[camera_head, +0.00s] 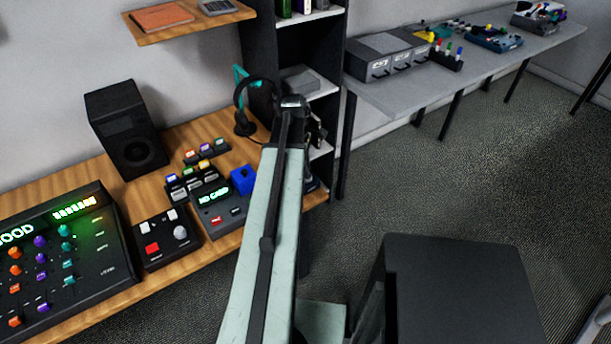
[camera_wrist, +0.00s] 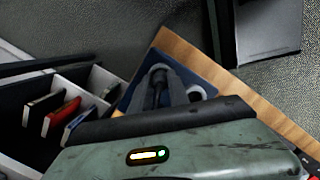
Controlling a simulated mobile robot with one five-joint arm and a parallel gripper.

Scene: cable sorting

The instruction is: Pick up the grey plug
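I cannot make out a grey plug for certain in either view. In the wrist view, a dark blue tray (camera_wrist: 207,72) lies at the corner of the wooden desk (camera_wrist: 262,100). My gripper (camera_wrist: 160,82) is over this tray, with dark grey shapes around its tip. A dark upright piece shows between these shapes, but I cannot tell whether it is held. A pale ring (camera_wrist: 197,93) shows just to the right. In the head view, my arm hides most of my gripper (camera_head: 316,135), which is by the shelf.
A dark shelf unit (camera_head: 258,45) stands close behind my arm. A headphone stand (camera_head: 243,120), a speaker (camera_head: 127,130), a blue box (camera_head: 243,180) and a mixer panel (camera_head: 70,265) are on the desk. A grey table (camera_head: 420,92) is at the back right.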

